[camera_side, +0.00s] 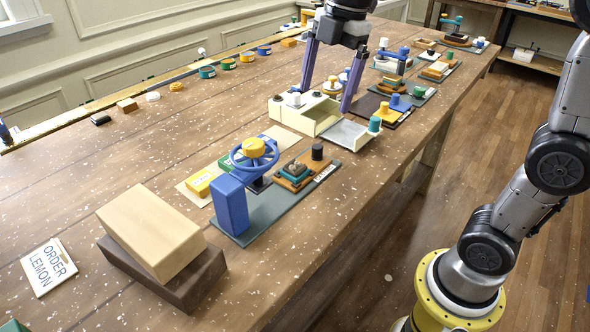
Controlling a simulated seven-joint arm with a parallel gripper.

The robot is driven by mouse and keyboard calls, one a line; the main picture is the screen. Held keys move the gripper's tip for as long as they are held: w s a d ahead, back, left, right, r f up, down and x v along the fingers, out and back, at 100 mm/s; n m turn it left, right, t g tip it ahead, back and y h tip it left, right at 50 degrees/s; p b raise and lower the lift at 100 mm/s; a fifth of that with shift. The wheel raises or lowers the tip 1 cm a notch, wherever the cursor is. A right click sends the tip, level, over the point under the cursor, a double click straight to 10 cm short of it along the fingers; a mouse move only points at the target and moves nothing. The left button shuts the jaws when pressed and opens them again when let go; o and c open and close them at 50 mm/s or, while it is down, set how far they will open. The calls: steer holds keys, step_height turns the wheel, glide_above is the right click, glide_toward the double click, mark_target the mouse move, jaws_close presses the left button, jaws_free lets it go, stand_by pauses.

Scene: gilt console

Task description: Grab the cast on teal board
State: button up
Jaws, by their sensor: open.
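My gripper (325,100) is open, its two long purple fingers pointing down around a cream box (325,116) with an open compartment; nothing shows held between them. I cannot tell whether the fingertips touch the box. In front of it lies a grey-teal board (262,222). It bears a blue block (230,204), a blue handwheel (247,166) with a yellow hub, a dark knob (317,152) and a small stack with a teal layer (296,175). A similar greyish-teal board (416,98) lies farther back.
A pale wood block (152,229) leans on a dark block (190,285) at the front. An "ORDER LEMON" card (49,267) lies at left. Several coloured round pots (228,64) line the back edge. Several more boards crowd the right side.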

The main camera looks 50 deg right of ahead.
steer(key=w+f+g, duration=0.1)
steer(key=w+f, duration=0.3)
steer(key=w, duration=0.2)
glide_above(295, 166)
steer(key=shift+g, duration=0.3)
steer(key=f, duration=0.8)
steer(key=shift+d+f, duration=0.2)
steer(key=shift+f, duration=0.05)
steer(key=shift+a+f, duration=0.15)
steer(key=shift+f, duration=2.9)
steer(key=c, duration=1.5)
steer(key=shift+o, duration=0.2)
steer(key=shift+r, duration=0.15)
